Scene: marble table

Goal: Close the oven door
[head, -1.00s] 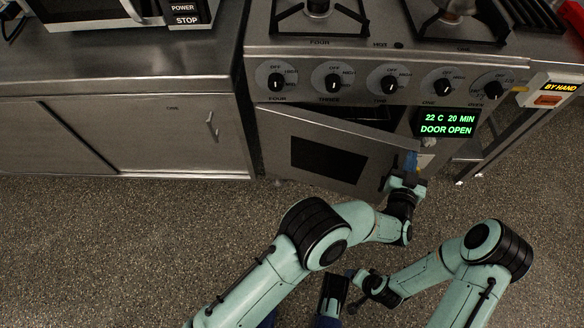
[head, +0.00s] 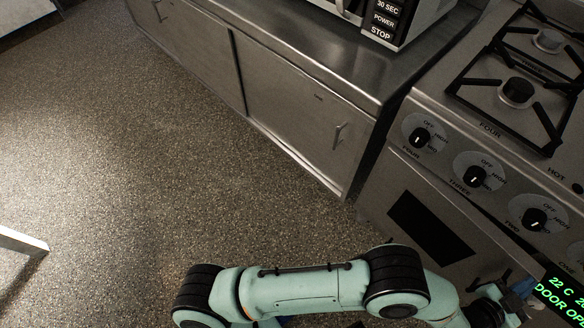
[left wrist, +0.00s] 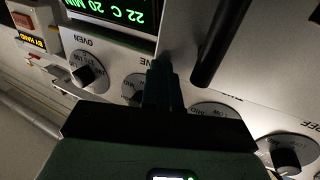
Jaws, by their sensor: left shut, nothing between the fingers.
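The oven door (head: 400,190) is grey metal with a dark window, in the lower right of the head view. It stands ajar, angled out below the knob panel, and the cut-off display (head: 562,297) there reads "DOOR OP". Whether the fingers touch the door, I cannot tell. My right gripper is out of view.
Oven knobs (head: 475,177) line the panel above the door; several also show in the left wrist view (left wrist: 88,75). A steel cabinet (head: 290,110) with a microwave (head: 400,25) stands left of the oven. The speckled floor (head: 150,150) is open at left.

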